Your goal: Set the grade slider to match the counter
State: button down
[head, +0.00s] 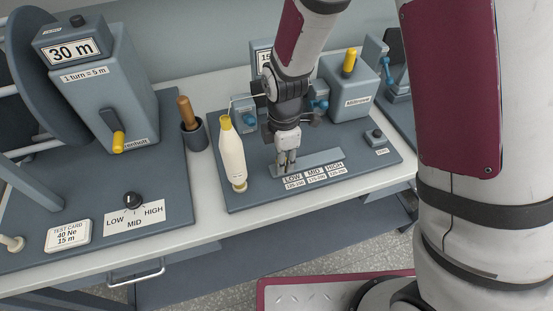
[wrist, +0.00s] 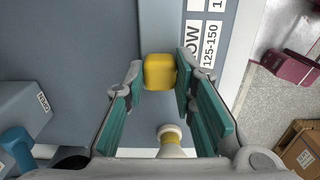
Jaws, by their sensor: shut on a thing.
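The grade slider's yellow knob (wrist: 159,72) sits between my green finger pads in the wrist view. My gripper (head: 284,165) is shut on it, fingers pointing down. In the head view the fingers hide the knob. They stand at the left part of the slider track (head: 322,157), by the LOW label (head: 292,178). The MID label (head: 314,172) and HIGH label (head: 335,166) follow to the right, with small ranges below. A counter display (head: 261,48) behind my arm shows "15" at its left; the rest of its reading is hidden.
A cream bobbin with a yellow top (head: 232,157) stands just left of my gripper. A cup with a wooden handle (head: 192,130) is further left. The Millrose box (head: 347,90) stands behind right. A "30 m" counter machine (head: 72,52) and LOW-MID-HIGH dial (head: 132,201) are at left.

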jog(key=shift+w+d, duration=0.25)
jog(key=shift+d, duration=0.55)
jog(key=c, duration=1.3)
grip_release()
jog(key=shift+r, duration=0.1)
notch_tip(320, 180, up, 12)
jog(key=shift+f, duration=0.1)
